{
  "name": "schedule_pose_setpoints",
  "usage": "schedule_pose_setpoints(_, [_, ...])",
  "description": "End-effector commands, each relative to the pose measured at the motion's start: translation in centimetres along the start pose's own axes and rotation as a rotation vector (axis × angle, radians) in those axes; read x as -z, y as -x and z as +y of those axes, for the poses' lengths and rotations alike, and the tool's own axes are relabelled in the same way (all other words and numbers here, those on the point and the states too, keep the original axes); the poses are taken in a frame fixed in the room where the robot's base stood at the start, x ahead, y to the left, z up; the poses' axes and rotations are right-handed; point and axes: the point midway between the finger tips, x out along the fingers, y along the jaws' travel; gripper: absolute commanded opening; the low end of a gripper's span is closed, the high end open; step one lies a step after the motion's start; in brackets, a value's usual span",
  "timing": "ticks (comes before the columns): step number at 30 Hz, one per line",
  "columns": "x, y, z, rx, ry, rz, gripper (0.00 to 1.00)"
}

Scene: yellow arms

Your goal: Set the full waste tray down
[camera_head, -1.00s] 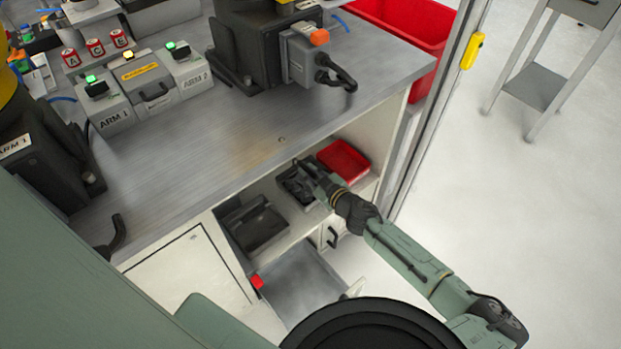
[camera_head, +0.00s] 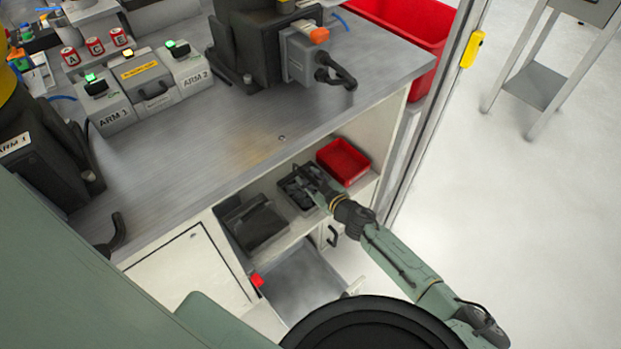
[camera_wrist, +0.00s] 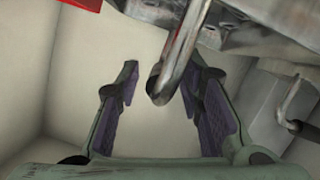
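A dark grey tray (camera_head: 288,196) with grey pieces in it sits on the shelf under the bench, between a dark bin and a red tray. My gripper (camera_head: 311,180) is at this tray, reaching in from the right front. In the wrist view, my gripper (camera_wrist: 162,80) has its fingers wide apart. A metal handle (camera_wrist: 178,60) reaches down between them, nearer the right finger, with a clear gap to the left finger. Grey metal pieces (camera_wrist: 245,30) show at the upper right. The arm hides part of the tray in the head view.
The red tray (camera_head: 343,160) is close on the right, and the dark bin (camera_head: 258,226) is on the left. The bench top (camera_head: 230,140) overhangs the shelf. A post (camera_head: 437,95) stands right of the bench.

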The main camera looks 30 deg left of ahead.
Motion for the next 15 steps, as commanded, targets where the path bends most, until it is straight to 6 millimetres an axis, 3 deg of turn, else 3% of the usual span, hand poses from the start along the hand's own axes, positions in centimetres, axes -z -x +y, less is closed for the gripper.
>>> schedule_pose_setpoints(9, [0.4, 0.1, 0.2, 0.000, 0.001, 0.000, 0.35])
schedule_pose_setpoints(15, [0.1, 2.8, 0.3, -0.004, 0.002, -0.001, 0.35])
